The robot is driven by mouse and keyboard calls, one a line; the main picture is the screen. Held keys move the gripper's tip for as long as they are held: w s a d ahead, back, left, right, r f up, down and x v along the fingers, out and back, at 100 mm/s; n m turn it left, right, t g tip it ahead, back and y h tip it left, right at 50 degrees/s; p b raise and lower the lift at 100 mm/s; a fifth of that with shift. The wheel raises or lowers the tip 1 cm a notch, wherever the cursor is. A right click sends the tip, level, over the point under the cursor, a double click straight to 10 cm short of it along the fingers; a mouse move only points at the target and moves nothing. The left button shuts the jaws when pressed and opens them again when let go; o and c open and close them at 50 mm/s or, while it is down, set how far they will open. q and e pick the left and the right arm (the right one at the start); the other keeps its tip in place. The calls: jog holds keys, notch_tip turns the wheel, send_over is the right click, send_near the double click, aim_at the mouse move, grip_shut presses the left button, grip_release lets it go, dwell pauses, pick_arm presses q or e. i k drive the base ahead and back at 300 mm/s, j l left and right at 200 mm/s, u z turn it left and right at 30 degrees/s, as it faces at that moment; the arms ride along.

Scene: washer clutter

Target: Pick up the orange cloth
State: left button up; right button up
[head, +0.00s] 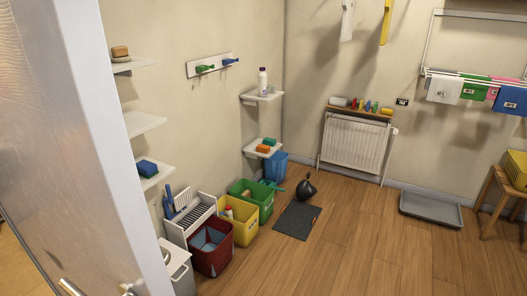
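A small orange item (263,149) lies on the lower corner shelf in the head view, in front of a small green item (270,141). It is too small to tell whether it is a folded cloth or a sponge. Several cloths hang on the drying rack at the upper right: a white one (444,90), a green one (475,89), a pink one (493,91) and a blue one (512,100). None of these is orange. Neither of my grippers is in view.
An open door (95,130) fills the left side. Red (212,262), yellow (244,232) and green (262,208) bins line the left wall. The middle floor is clear.

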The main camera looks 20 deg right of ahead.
aim_at(261, 148)
jog(key=z, duration=0.2)
jog(key=i+l+z, duration=0.2)
jog(key=l, duration=0.2)
jog(key=l+z, duration=0.2)
jog(key=l, duration=0.15)
jog(key=i+l+z, duration=0.15)
jog(key=l, duration=0.25)
jog(key=i+l+z, duration=0.2)
jog(key=i+l+u, duration=0.25)
jog(key=i, duration=0.35)
jog(key=i+l+u, duration=0.3)
jog(key=i+l, duration=0.25)
jog(key=i, duration=0.05)
